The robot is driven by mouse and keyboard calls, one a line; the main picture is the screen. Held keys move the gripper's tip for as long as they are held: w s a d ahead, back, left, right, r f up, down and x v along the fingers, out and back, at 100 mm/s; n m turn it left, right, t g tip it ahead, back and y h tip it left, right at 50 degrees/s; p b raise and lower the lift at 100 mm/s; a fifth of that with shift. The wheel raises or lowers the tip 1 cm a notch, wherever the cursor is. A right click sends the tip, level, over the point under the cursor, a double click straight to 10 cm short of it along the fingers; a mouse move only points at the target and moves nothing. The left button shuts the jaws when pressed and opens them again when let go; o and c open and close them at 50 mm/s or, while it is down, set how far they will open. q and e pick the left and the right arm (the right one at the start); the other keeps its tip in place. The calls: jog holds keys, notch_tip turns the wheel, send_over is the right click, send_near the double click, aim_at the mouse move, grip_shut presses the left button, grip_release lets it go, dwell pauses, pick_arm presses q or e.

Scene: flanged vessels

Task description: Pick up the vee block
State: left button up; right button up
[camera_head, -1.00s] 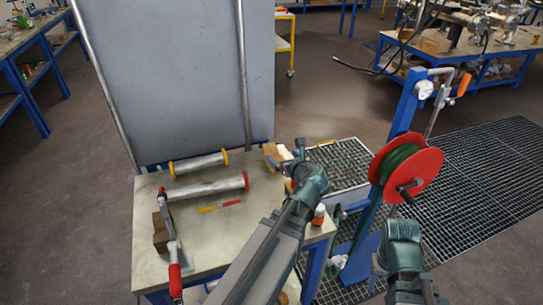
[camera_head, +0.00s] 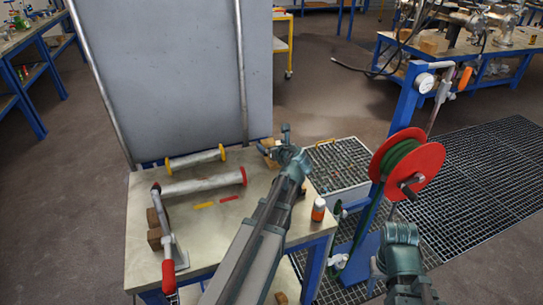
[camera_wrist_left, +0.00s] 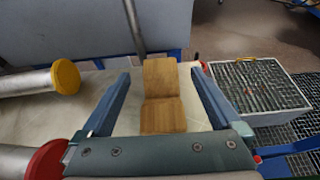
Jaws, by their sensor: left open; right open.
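The vee block (camera_wrist_left: 161,115) is a brown wooden block with two faces meeting in a notch. In the left wrist view it lies on the table between the two open fingers of my left gripper (camera_wrist_left: 160,75), with space on both sides. In the head view the block (camera_head: 267,147) is at the table's back right, partly hidden by my left gripper (camera_head: 286,135). The left gripper is open and empty, over or near the block; I cannot tell the exact height. My right gripper (camera_head: 401,240) is low at the right, away from the table, its fingers hard to make out.
Two metal tubes, one with yellow ends (camera_head: 196,159) and one with red ends (camera_head: 204,184), lie left of the block. More wooden blocks (camera_head: 154,228) and a red-handled clamp (camera_head: 168,272) are at the left. An orange-capped bottle (camera_head: 318,210) stands at the right edge.

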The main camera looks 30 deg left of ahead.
aim_at(269, 142)
pick_arm(q)
jog(key=b+x, duration=0.1)
jog(key=x, duration=0.3)
jog(key=shift+d, duration=0.1)
grip_shut()
